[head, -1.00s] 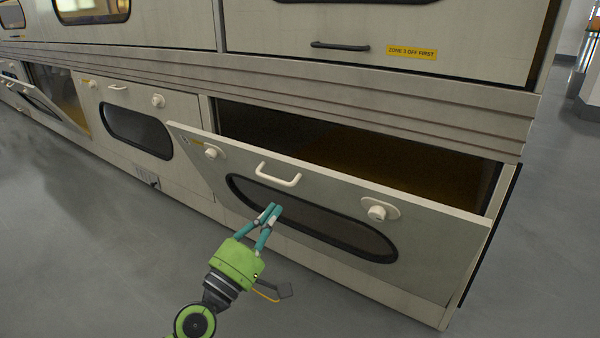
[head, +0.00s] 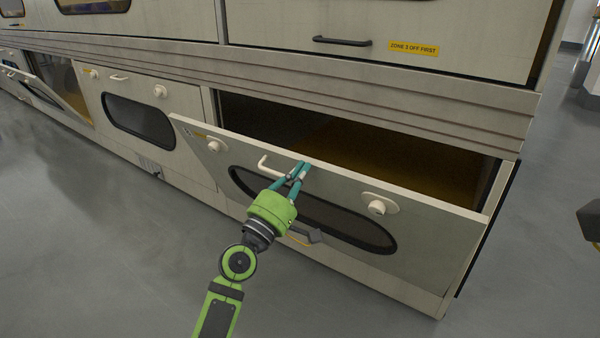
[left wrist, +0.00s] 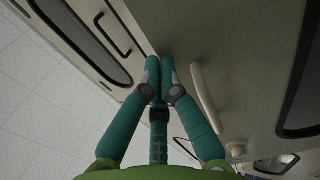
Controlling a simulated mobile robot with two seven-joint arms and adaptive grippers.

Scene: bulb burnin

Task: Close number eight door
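The lower right door (head: 420,240), with a dark oval window, hangs tilted outward from its bottom edge, open at the top. Its small upper-left label is too small to read. Its white bar handle (head: 268,166) is partly hidden by my left gripper (head: 303,168). The gripper's teal fingertips are together at the door's upper part, beside the handle. In the left wrist view the fingertips (left wrist: 160,70) are shut with nothing between them, and the handle (left wrist: 204,98) is just to their right, outside the fingers. My right gripper is not in view.
A shut door (head: 140,120) is to the left, and another tilted-open door (head: 45,88) lies farther left. A shut upper door with a dark handle (head: 341,41) and a yellow label (head: 413,48) is above. The grey floor (head: 90,240) in front is clear.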

